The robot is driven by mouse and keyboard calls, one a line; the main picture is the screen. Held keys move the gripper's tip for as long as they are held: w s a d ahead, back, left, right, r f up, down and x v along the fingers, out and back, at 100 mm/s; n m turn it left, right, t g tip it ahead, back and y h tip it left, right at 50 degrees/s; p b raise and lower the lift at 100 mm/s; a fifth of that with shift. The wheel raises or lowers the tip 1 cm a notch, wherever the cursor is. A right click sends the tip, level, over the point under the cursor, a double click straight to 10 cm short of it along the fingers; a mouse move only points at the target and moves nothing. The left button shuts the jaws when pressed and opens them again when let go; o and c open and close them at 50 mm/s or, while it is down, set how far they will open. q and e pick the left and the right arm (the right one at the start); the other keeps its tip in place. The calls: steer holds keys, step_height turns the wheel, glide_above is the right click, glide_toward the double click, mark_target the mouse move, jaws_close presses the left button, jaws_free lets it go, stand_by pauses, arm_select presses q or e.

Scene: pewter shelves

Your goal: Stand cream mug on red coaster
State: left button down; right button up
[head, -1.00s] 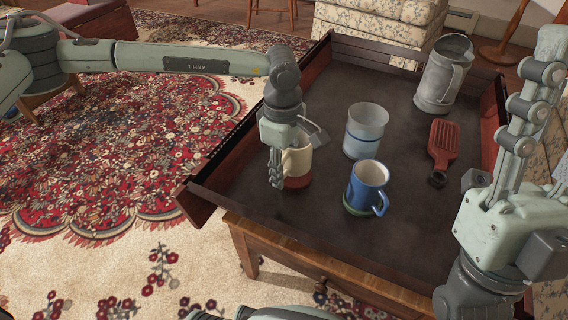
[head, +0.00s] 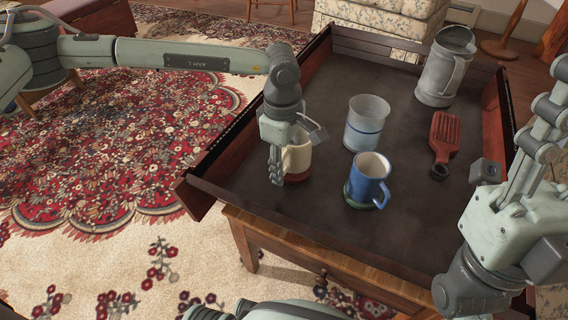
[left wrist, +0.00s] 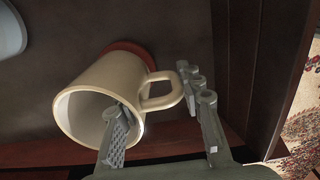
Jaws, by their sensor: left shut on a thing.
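The cream mug (head: 298,157) is upright at the left side of the dark tray table, over the red coaster (head: 298,178). In the left wrist view, the mug (left wrist: 90,92) shows its open mouth and handle, with part of the coaster (left wrist: 134,52) visible past its base. Whether the base touches the coaster is hard to tell. My left gripper (head: 277,170) is shut on the mug's wall near the handle, one finger inside the mouth and one outside. My right gripper (head: 487,176) is at the right edge; its finger opening is unclear.
A blue mug (head: 366,178) stands on a green coaster (head: 361,200), right of the cream mug. Behind are a pale blue-banded cup (head: 366,125) and a grey metal pitcher (head: 444,68). A red slotted brush-like item (head: 444,138) lies at right. Raised tray walls (head: 215,165) edge the surface.

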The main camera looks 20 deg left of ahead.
arm_select(q)
steer(key=shift+f+b, duration=0.45)
steer(key=shift+f, duration=0.1)
steer(key=c, duration=0.9)
jaws_free()
